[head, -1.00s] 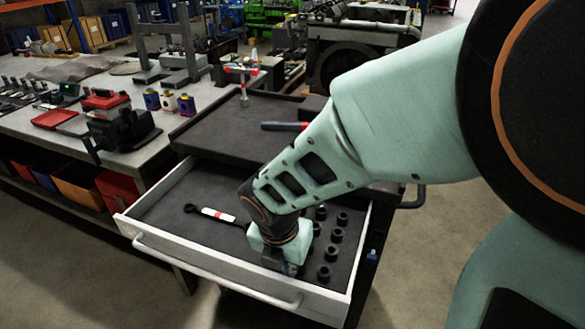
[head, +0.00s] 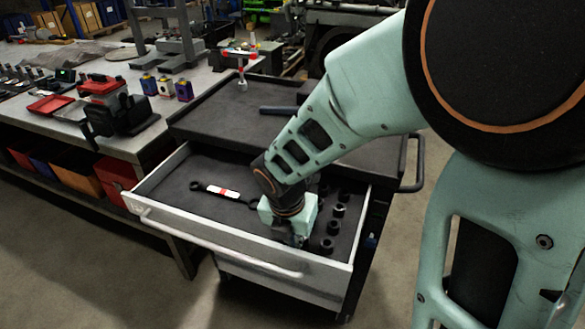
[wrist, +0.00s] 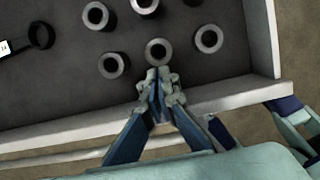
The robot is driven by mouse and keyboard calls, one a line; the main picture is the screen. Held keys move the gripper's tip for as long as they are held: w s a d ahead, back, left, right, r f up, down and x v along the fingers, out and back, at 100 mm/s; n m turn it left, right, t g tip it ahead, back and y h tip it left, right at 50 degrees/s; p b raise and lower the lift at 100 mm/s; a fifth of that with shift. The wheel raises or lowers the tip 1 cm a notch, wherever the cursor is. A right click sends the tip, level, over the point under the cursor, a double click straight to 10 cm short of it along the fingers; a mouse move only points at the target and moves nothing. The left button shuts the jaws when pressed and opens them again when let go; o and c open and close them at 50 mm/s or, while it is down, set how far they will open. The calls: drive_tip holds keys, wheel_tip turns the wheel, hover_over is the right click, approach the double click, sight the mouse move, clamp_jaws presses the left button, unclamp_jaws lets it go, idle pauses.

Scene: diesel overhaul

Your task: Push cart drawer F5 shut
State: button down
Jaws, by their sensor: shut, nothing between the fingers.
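The drawer (head: 225,222), light grey with a dark lining, stands pulled out from the cart (head: 240,125). I cannot read a label to confirm it is F5. Its bar handle (head: 215,248) runs along the front. My gripper (wrist: 158,78) is shut and empty. In the wrist view it reaches across the drawer's front wall (wrist: 60,132), with its tips beside a black socket (wrist: 158,52) inside. In the head view my gripper (head: 292,240) is low at the front right of the drawer, its tips partly hidden. Whether it touches the wall is unclear.
A blue-handled tool (head: 280,110) lies on the cart top. A workbench (head: 120,145) stands close on the left. The floor in front is clear.

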sight(319, 192)
drive_tip(key=w+d+p, duration=0.2)
drive_tip(key=w, duration=0.3)
drive_tip(key=w+d+p, duration=0.2)
drive_tip(key=w+p, duration=0.1)
drive_tip(key=w, duration=0.3)
drive_tip(key=w+d+p, duration=0.2)
drive_tip(key=w+p, duration=0.1)
drive_tip(key=w, duration=0.3)
drive_tip(key=shift+w+d, duration=0.1)
drive_tip(key=shift+r, duration=0.1)
